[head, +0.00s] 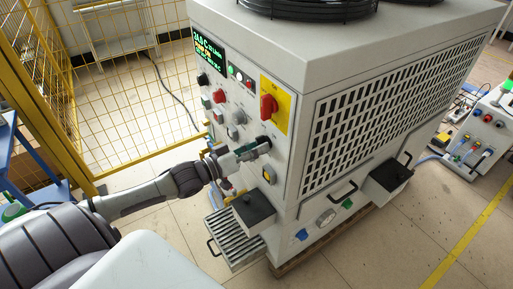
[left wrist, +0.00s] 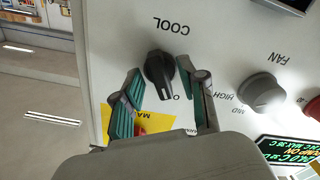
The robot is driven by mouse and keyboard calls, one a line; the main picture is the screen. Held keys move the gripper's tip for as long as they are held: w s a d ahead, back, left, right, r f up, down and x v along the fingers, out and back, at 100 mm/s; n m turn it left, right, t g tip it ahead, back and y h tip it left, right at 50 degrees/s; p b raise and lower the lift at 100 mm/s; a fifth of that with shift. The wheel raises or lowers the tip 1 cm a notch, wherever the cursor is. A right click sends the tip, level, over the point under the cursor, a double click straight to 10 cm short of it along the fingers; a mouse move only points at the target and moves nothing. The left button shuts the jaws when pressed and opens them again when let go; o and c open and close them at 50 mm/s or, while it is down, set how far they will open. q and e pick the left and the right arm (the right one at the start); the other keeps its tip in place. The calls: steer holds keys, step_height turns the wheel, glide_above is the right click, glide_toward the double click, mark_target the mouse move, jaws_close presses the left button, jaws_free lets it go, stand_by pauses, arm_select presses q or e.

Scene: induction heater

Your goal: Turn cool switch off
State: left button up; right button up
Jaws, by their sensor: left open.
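The cool switch is a black rotary knob (left wrist: 159,73) on the pale machine panel, under an upside-down COOL label in the left wrist view. Its handle points down in that picture, slightly to the right; the setting letters near it are partly hidden. In the head view the knob (head: 263,140) shows as a dark spot at the left gripper's tips. My left gripper (head: 262,149) is open, with one finger on each side of the knob in the left wrist view (left wrist: 160,80). I cannot tell whether the fingers touch it. My right gripper is not in view.
A grey fan knob (left wrist: 262,92) and a lit display (left wrist: 288,150) are beside the switch. A red switch on a yellow plate (head: 268,106) sits above it. A black-lidded box (head: 254,208) juts out below. A yellow mesh fence (head: 120,90) stands at left.

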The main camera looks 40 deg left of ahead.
arm_select(q)
jaws_close()
steer(key=m+p, duration=0.2)
steer(key=m, duration=0.2)
steer(key=shift+p, duration=0.35)
jaws_free()
steer(key=shift+s, duration=0.1)
